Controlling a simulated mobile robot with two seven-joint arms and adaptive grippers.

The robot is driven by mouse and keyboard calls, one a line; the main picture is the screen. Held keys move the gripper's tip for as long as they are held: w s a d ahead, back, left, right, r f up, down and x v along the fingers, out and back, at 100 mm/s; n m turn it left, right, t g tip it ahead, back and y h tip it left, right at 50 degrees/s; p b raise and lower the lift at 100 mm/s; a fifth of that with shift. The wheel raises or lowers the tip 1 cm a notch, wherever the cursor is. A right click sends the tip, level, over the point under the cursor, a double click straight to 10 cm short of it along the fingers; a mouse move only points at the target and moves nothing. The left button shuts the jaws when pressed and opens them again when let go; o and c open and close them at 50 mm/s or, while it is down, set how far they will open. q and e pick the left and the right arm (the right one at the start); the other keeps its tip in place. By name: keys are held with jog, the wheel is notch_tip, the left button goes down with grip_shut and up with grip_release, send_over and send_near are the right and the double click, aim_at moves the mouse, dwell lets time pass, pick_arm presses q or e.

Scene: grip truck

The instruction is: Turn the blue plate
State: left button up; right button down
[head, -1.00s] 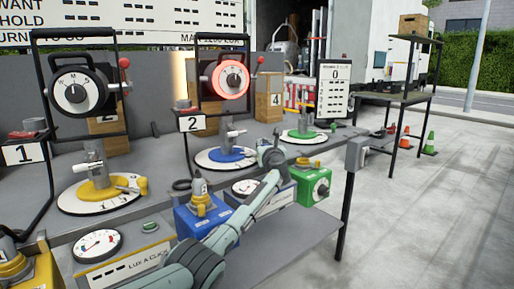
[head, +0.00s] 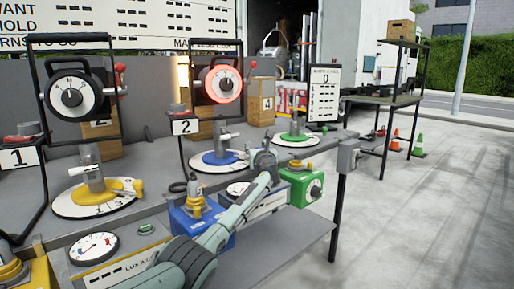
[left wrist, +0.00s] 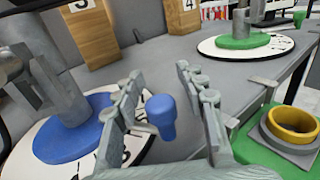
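The blue plate (head: 218,158) is a blue disc on a white marked dial, with a grey post and white lever on it, at the middle station of the bench. It also shows at the left of the left wrist view (left wrist: 62,146). A blue knob (left wrist: 162,116) stands out at the plate's right side. My left gripper (head: 263,157) is just right of the plate. In the left wrist view its fingers (left wrist: 160,85) are open, with the knob between them and a gap visible on the right. Whether the left finger touches the knob is unclear. My right gripper is not in view.
A green plate (head: 297,139) lies beyond to the right, a yellow plate (head: 97,199) to the left. Blue (head: 190,222) and green (head: 299,188) boxes stand on the lower shelf near my arm. A red-lit dial (head: 221,85) hangs above. Open floor lies right.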

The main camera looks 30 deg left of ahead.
pick_arm(q)
jog(key=v, duration=1.2)
jog(key=shift+r, duration=0.1)
dwell(0.4)
